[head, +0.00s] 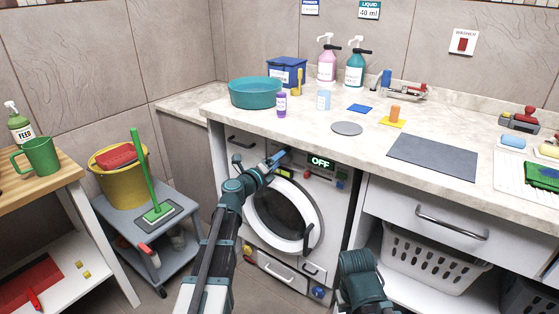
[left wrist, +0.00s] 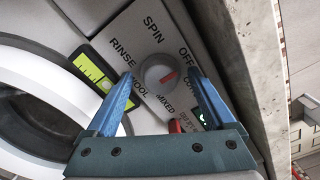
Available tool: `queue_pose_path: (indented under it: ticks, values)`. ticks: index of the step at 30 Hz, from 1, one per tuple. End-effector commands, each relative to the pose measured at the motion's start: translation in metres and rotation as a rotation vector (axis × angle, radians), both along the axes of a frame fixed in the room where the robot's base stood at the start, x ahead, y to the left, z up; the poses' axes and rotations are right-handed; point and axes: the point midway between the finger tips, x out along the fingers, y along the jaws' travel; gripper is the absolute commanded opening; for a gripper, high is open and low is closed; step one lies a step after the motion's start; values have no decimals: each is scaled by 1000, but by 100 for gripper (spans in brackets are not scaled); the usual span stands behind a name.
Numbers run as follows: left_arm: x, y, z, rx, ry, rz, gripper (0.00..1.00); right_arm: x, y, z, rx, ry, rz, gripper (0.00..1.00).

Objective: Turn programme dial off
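The machine's display (head: 320,161) reads OFF. My left gripper (head: 283,155) is at the panel and hides the dial in the head view. In the left wrist view, its blue fingers (left wrist: 160,78) stand on either side of the dial, open, with visible gaps. My right gripper's fingers do not show.
The worktop edge (left wrist: 262,90) runs close to the right of the left gripper. The round door (head: 285,216) is shut below the panel. A trolley (head: 160,232) with a yellow bucket stands at left. A laundry basket (head: 430,258) sits under the counter at right.

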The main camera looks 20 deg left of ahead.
Motion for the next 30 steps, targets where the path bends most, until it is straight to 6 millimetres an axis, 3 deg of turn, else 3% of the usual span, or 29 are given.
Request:
queue_pose_path:
  ticks: [11,14,24,30]
  values:
    - [-5,2,0,-1,-1,2,92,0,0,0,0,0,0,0]
    - [-18,6,0,-1,0,3,92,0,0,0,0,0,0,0]
    - [-87,30,0,-1,0,3,92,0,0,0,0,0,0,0]
    - [-116,42,0,0,-1,3,92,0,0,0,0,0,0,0]
